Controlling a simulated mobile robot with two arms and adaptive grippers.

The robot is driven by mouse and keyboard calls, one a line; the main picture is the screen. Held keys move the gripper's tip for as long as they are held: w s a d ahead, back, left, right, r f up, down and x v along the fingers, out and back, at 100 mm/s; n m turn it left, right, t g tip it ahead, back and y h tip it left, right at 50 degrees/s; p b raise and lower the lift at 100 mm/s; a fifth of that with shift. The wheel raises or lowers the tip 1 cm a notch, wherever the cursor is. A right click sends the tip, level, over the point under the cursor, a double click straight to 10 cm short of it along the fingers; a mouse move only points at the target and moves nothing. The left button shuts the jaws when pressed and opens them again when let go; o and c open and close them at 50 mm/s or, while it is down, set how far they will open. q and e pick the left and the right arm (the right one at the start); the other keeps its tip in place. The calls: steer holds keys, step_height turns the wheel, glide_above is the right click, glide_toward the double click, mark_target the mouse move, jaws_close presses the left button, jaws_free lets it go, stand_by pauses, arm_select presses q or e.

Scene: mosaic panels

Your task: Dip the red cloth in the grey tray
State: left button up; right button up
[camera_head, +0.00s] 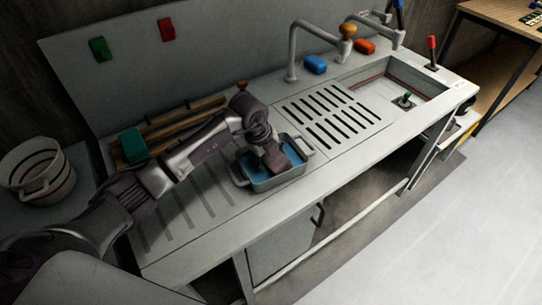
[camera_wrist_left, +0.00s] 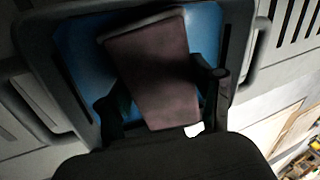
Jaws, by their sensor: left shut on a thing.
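The grey tray (camera_head: 281,181) stands on the counter and has blue inside it. My left gripper (camera_head: 268,147) reaches over it from the left. It is shut on a dull reddish-brown slab, the red cloth (camera_head: 277,161), at the tray's opening. In the left wrist view, the cloth (camera_wrist_left: 152,75) is between the two dark fingers (camera_wrist_left: 165,98), in front of the blue inside of the tray (camera_wrist_left: 52,65). I cannot tell whether the cloth touches the blue. My right gripper is not in view.
A slotted grate (camera_head: 330,112) and a sink (camera_head: 425,83) lie to the right, with a tap (camera_head: 292,50) behind. A green block (camera_head: 133,146) sits on the rack at the left. A white bucket (camera_head: 40,172) stands far left.

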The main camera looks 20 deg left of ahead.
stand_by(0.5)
arm_select(q)
steer(key=shift+s, duration=0.1)
steer(key=shift+s+a+p, duration=0.45)
steer(key=shift+s, duration=0.1)
steer(key=shift+w+d, duration=0.1)
steer(key=shift+w, duration=0.05)
steer(key=shift+w+d+b, duration=0.35)
steer(key=shift+w, duration=0.15)
steer(key=shift+s+a+p, duration=0.4)
steer(key=shift+s+a, duration=0.05)
steer(key=shift+s, duration=0.2)
